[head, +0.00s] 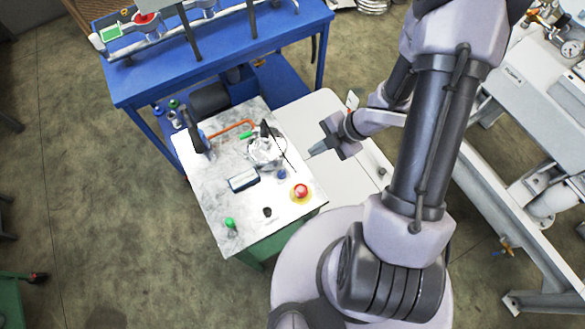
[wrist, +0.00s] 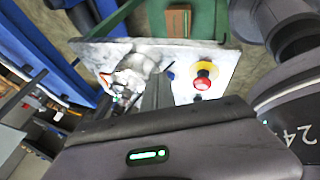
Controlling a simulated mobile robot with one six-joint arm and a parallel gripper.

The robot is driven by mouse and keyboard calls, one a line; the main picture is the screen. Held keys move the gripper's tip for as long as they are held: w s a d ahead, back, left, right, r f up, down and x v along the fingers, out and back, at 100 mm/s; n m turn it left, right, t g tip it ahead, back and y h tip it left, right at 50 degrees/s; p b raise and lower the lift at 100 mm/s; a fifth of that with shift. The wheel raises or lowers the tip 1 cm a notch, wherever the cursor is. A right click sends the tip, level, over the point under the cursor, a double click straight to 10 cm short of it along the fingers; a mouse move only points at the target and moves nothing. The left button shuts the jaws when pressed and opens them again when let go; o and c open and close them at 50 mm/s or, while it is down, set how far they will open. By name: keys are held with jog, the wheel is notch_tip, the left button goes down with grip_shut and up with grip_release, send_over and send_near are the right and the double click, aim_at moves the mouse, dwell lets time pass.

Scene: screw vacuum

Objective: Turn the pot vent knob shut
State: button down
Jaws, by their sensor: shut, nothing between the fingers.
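A silvery pot (head: 262,154) stands on the marble-topped cart (head: 215,180), left of my gripper in the head view. It also shows in the wrist view (wrist: 138,66), partly hidden behind my fingers. A black upright part sits at the pot's top, and a small blue knob (head: 281,174) is just below it. I cannot tell which of these small parts is the vent knob. My gripper (head: 311,153) is shut and empty, its tip pointing left toward the pot. It looks apart from the pot.
A red button on a yellow base (head: 301,192) stands near the cart's right edge. A small dark-screened box (head: 243,180), a green knob (head: 230,223) and an orange pipe (head: 232,128) are also on top. A blue bench (head: 220,50) stands behind. Open floor lies left.

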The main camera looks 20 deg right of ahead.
jog(key=s+a+n+g+y, duration=0.1)
jog(key=s+a, duration=0.1)
jog(key=s, duration=0.1)
jog(key=b, duration=0.5)
send_near(286, 176)
jog(key=shift+n, duration=0.3)
jog(key=x, duration=0.4)
jog(key=shift+s+a+f, duration=0.15)
jog(key=shift+a+f, duration=0.05)
jog(key=shift+f, duration=0.05)
jog(key=shift+a+f, duration=0.45)
jog(key=shift+f, duration=0.05)
jog(key=shift+r, duration=0.1)
